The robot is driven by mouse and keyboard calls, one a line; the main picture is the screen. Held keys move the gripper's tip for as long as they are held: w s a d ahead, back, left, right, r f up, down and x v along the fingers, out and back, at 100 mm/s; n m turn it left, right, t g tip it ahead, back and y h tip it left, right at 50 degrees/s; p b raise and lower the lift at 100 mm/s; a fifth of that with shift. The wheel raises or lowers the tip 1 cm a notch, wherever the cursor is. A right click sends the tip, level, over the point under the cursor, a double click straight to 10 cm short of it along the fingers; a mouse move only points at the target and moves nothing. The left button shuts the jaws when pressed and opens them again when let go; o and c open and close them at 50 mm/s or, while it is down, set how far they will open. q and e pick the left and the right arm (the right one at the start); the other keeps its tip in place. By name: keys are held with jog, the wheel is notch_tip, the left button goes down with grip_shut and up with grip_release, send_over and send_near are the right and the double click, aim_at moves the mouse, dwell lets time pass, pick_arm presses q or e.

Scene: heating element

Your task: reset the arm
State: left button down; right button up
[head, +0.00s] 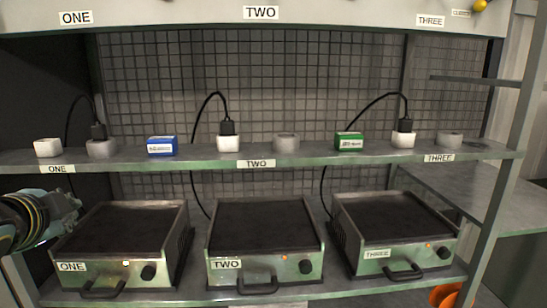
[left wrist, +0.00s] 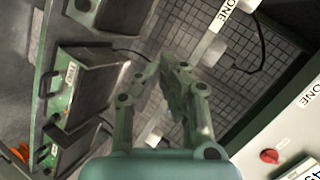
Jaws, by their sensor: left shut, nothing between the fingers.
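My left gripper (head: 72,212) is at the left edge of the head view, in front of the left end of the lower shelf and beside heating element ONE. In the left wrist view its fingers (left wrist: 172,65) are shut with nothing between them. Heating element ONE (head: 120,230), heating element TWO (head: 262,228) and heating element THREE (head: 392,222) stand in a row on the lower shelf. My right gripper is in neither view.
The upper shelf (head: 215,158) holds a blue box (head: 162,146), a green box (head: 349,141), and several white and grey sockets, some with black plugs and cables. A labelled panel (head: 330,18) spans the top. An orange object (head: 446,294) lies at the lower right. A red knob (left wrist: 269,156) shows in the left wrist view.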

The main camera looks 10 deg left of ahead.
pick_arm(q)
jog(key=s+d+f+n+g+h, duration=0.2)
jog(key=s+d+f+n+g, duration=0.15)
jog(key=s, duration=0.45)
jog(key=s+d+f+n+g+h, duration=0.1)
jog(key=s+d+f+n+g, duration=0.1)
jog(key=s+d+f, duration=0.45)
jog(key=s+d+f+n+g+h, duration=0.2)
jog(key=s+d+f+g, duration=0.1)
jog(key=s, duration=0.6)
notch_tip(320, 180, down, 40)
jog(key=s+a+b, duration=0.2)
jog(key=a+b, duration=0.1)
jog(key=b, duration=0.8)
jog(key=s+f+g+b, duration=0.2)
jog(key=s+f+b, duration=0.5)
jog(key=s+f, duration=1.1)
notch_tip(320, 180, down, 4)
jog(key=shift+a+r+n+b, duration=0.25)
jog(key=shift+a+n+b, duration=0.05)
jog(key=shift+n+b, duration=0.05)
